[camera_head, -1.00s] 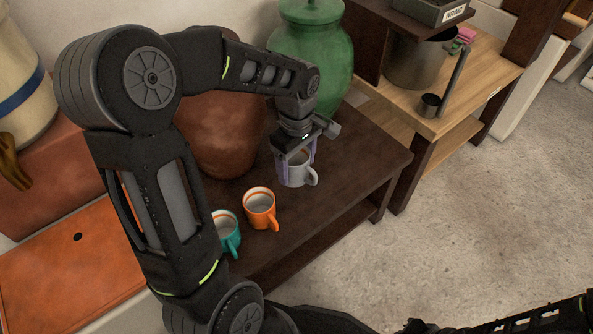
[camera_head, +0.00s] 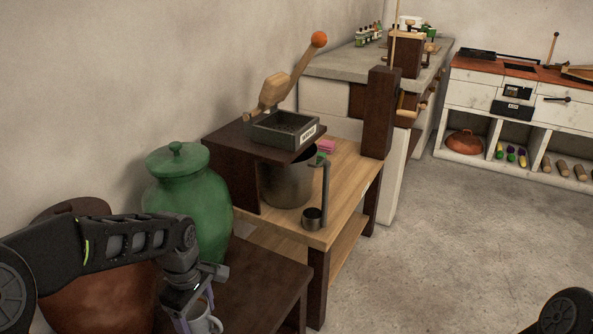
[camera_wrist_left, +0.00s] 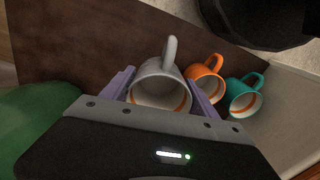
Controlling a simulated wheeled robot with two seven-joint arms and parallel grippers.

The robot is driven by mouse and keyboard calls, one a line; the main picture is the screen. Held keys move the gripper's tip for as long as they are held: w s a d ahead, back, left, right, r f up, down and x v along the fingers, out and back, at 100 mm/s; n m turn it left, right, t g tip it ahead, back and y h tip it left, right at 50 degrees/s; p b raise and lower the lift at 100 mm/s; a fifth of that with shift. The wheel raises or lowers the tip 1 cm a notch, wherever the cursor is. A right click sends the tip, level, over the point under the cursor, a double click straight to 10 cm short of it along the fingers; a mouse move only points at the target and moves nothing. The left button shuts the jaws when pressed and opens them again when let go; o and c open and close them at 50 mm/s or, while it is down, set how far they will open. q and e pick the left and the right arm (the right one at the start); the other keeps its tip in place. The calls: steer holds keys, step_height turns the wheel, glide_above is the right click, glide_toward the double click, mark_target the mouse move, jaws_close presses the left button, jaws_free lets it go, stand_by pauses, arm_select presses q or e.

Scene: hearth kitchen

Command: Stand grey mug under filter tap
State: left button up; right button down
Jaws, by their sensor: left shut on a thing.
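The grey mug (camera_head: 206,325) is at the bottom edge of the head view, partly cut off. My left gripper (camera_head: 190,308) is shut on it, with one purple finger on each side. In the left wrist view the grey mug (camera_wrist_left: 160,92) is between the fingers, its opening facing the camera and its handle pointing away from my wrist. I cannot tell whether its base touches the dark table (camera_head: 262,282). I cannot make out a filter tap in either view. My right gripper is not in view.
An orange mug (camera_wrist_left: 206,78) and a teal mug (camera_wrist_left: 243,94) stand close beside the grey one. A green lidded jar (camera_head: 188,200) and a brown clay pot (camera_head: 105,290) stand behind my left arm.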

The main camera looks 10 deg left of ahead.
arm_select(q)
steer(key=shift+s+r+m, duration=0.1)
steer(key=shift+s+m, duration=0.15)
steer(key=shift+m, duration=0.65)
steer(key=w+r+m, duration=0.1)
steer(key=m, duration=0.1)
steer(key=w+a+r+m, duration=0.1)
steer(key=r+m, duration=0.1)
steer(key=shift+w+m, duration=0.15)
steer(key=shift+m, duration=0.15)
steer(key=w+d+r+m, duration=0.7)
steer(key=w+d+m, duration=0.3)
steer(key=w+d, duration=0.15)
step_height(320, 180, up, 18)
steer(key=s+d+p, duration=0.1)
steer(key=s+p, duration=0.1)
steer(key=p, duration=2.5)
steer(key=shift+s+d, duration=0.2)
steer(key=shift+s, duration=0.2)
steer(key=shift+a, duration=0.15)
